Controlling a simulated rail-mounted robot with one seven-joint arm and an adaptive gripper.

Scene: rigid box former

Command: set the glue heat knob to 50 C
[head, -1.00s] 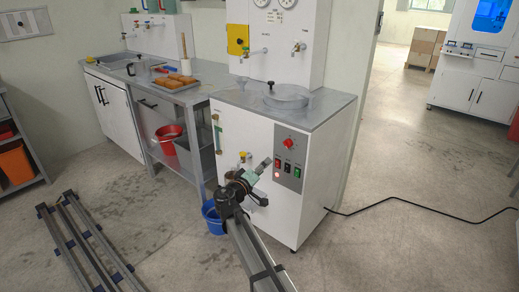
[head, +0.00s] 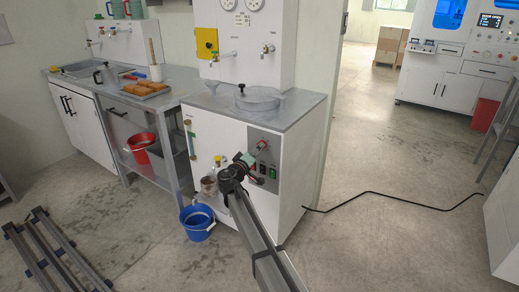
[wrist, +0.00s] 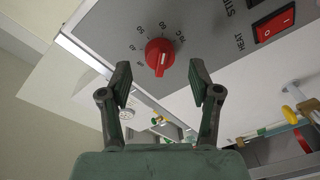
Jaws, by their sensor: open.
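The red glue heat knob (wrist: 159,57) sits on a grey control panel (wrist: 120,22) in the wrist view, with printed scale numbers around it. A pale pointer line shows on the knob, but I cannot tell exactly which mark it points to. My gripper (wrist: 160,75) is open, with one finger on each side of the knob and apart from it; the fingertips appear slightly below it in the picture. In the head view my gripper (head: 247,160) is close to the panel (head: 268,165), just below and left of the red knob (head: 262,144), and hides part of the panel.
A red rocker switch (wrist: 275,22) labelled HEAT is right of the knob. In the head view, a pan (head: 258,99) stands on the cabinet top. A blue bucket (head: 197,224) stands on the floor left of my arm. Floor to the right is open, crossed by a black cable (head: 385,197).

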